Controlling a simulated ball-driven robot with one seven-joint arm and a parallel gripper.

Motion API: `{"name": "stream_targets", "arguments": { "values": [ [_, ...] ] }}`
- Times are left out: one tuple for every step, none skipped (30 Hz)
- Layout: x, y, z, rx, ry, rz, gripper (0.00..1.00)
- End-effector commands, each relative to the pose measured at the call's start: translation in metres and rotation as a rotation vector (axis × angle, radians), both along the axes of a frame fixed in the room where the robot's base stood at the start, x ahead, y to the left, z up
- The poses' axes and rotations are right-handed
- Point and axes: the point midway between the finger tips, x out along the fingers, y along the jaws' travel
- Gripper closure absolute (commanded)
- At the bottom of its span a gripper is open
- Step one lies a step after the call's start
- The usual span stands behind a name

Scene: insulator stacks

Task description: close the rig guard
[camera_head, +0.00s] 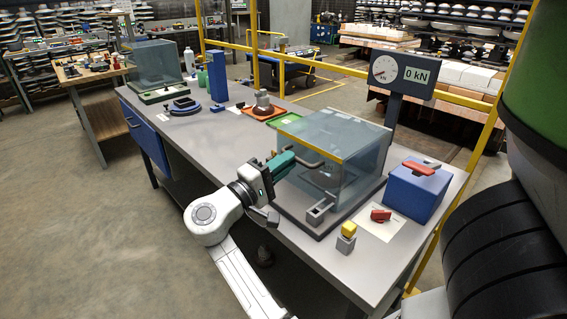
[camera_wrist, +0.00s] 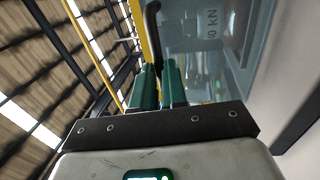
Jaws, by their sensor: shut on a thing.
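The rig guard (camera_head: 355,150) is a clear box with a yellow strip along its upper front edge. It stands on a dark base plate on the grey bench; I cannot tell how far its front is open. Its dark bar handle (camera_head: 303,152) is near the yellow strip. My gripper (camera_head: 284,164) has green fingers and reaches the handle from the left. In the wrist view, the handle (camera_wrist: 152,30) runs down between the green fingers (camera_wrist: 160,82), which are shut on it. The fingers hide the handle's gripped part.
A gauge (camera_head: 401,76) reading 0 kN stands behind the guard. A blue box with a red handle (camera_head: 416,188) is at right. A small grey block with a yellow top (camera_head: 347,236) is near the front edge. A blue column (camera_head: 217,78) stands farther left.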

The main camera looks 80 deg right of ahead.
Motion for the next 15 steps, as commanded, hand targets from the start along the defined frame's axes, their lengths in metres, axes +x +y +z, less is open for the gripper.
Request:
{"name": "stream_targets", "arguments": {
  "values": [
    [0.0002, 0.0003, -0.0032, -0.008, 0.005, 0.0, 1.0],
    [0.0002, 0.0001, -0.0038, -0.01, 0.006, 0.0, 1.0],
    [0.0001, 0.0, -0.0045, -0.013, 0.008, 0.0, 1.0],
    [0.0, -0.0002, -0.005, -0.014, 0.008, 0.0, 1.0],
    [0.0, -0.0002, -0.0053, -0.014, 0.009, 0.0, 1.0],
    [-0.0001, -0.0004, -0.0056, -0.014, 0.01, 0.0, 1.0],
    [-0.0001, -0.0004, -0.0059, -0.014, 0.01, 0.0, 1.0],
    [-0.0002, -0.0006, -0.0061, -0.014, 0.01, 0.0, 1.0],
    [-0.0004, -0.0006, -0.0063, -0.013, 0.011, 0.0, 1.0],
    [-0.0004, -0.0007, -0.0066, -0.013, 0.01, 0.0, 1.0],
    [-0.0005, -0.0008, -0.0068, -0.012, 0.011, -0.001, 1.0],
    [-0.0006, -0.0009, -0.0071, -0.011, 0.01, -0.001, 1.0],
    [-0.0007, -0.0009, -0.0074, -0.01, 0.01, -0.001, 1.0],
    [-0.0008, -0.0011, -0.0077, -0.01, 0.011, -0.001, 1.0],
    [-0.0008, -0.0011, -0.008, -0.009, 0.01, -0.002, 1.0]
  ]
}}
